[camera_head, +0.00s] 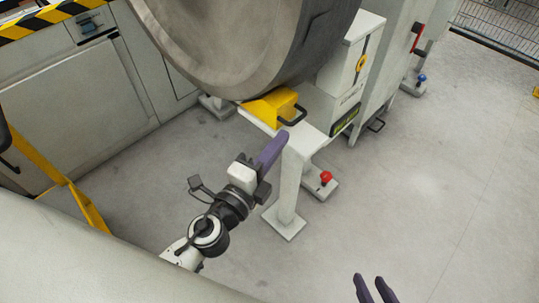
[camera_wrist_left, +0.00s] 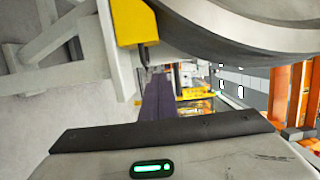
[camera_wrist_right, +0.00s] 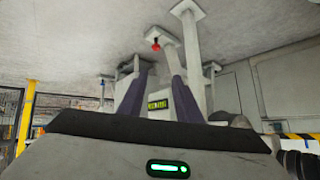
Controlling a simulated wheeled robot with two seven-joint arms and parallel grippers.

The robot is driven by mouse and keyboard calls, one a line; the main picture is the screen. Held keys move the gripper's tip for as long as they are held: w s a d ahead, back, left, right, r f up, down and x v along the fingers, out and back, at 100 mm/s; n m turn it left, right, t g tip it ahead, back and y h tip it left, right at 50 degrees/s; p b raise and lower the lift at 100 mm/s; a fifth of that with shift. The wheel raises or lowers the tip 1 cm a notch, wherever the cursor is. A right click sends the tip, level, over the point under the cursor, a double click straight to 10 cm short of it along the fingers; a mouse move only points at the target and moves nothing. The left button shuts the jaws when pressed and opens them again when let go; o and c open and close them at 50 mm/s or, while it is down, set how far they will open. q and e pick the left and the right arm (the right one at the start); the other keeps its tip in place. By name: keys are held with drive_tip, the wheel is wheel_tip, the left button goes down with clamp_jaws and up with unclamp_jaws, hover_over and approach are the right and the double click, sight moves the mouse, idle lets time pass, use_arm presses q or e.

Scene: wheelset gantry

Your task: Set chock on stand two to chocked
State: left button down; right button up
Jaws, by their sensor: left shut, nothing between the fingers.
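The yellow chock (camera_head: 268,108) sits on a white stand (camera_head: 290,175), close under the big grey wheel (camera_head: 235,40). Whether it touches the wheel is hard to tell. A dark handle (camera_head: 294,116) sticks out of its near side. In the left wrist view the chock (camera_wrist_left: 132,24) is at the top, its handle (camera_wrist_left: 145,54) just beyond my fingertips. My left gripper (camera_head: 283,138) is shut and empty, its tips just below the handle and apart from it. My right gripper (camera_head: 368,277) is open and empty over the floor; its spread fingers show in the right wrist view (camera_wrist_right: 158,85).
A display panel (camera_head: 345,120) is on the stand's right side. A red knob (camera_head: 326,177) stands low beside the post, and a blue knob (camera_head: 422,78) is farther back. A grey cabinet (camera_head: 75,100) is at left. The floor at right is clear.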

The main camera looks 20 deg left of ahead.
use_arm(q)
drive_tip(key=s, duration=0.3)
drive_tip(key=shift+s+a+b, duration=0.3)
drive_tip(key=shift+s+b, duration=0.05)
use_arm(e)
drive_tip(key=shift+a, duration=0.1)
drive_tip(key=shift+s, duration=0.1)
